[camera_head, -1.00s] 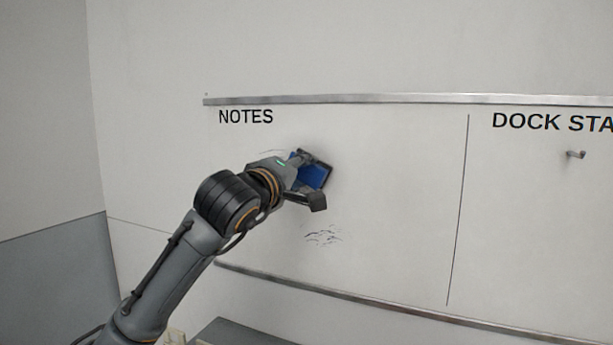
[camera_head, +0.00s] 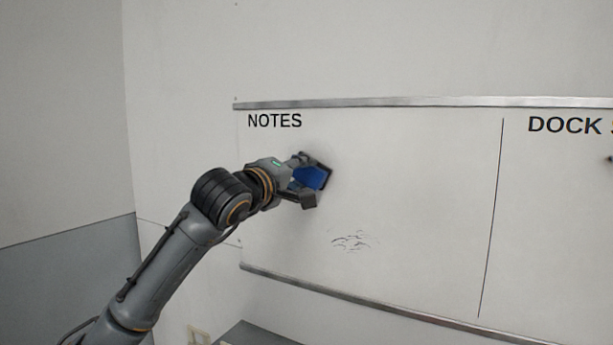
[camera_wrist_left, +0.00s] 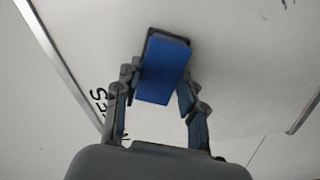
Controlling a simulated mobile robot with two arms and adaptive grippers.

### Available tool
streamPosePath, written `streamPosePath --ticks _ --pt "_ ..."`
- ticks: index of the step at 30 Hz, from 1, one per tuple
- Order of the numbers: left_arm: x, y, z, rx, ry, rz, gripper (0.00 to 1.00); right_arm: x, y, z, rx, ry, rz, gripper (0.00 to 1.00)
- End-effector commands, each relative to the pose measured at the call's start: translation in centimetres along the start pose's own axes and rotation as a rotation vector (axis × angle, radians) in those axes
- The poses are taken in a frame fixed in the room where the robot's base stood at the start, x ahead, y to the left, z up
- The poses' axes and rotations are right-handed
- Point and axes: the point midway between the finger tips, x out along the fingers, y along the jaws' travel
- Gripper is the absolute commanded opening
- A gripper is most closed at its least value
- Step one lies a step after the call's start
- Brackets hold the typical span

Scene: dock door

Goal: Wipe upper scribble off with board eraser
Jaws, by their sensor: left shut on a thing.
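My left gripper (camera_head: 306,180) is shut on the blue board eraser (camera_head: 312,177), whose dark pad side faces the whiteboard. The eraser also shows between the fingers in the left wrist view (camera_wrist_left: 164,70). It is at the board, below the word NOTES; I cannot tell for sure whether it touches. No upper scribble strokes show around the eraser; the gripper and eraser hide part of that area. The lower scribble (camera_head: 352,241) is a patch of thin dark strokes below and right of the gripper. My right gripper is not in view.
The whiteboard (camera_head: 420,190) has a metal rail (camera_head: 420,102) on top and another along its bottom. A dark flat surface (camera_head: 255,335) lies below.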

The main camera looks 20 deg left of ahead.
Motion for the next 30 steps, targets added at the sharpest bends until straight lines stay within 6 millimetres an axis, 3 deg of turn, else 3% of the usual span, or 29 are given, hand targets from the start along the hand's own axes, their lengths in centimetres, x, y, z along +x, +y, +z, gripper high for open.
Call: streamPosePath --ticks 30 --pt "0.0 -3.0 -6.3 0.001 0.003 -0.001 0.15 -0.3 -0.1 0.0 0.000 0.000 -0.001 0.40"
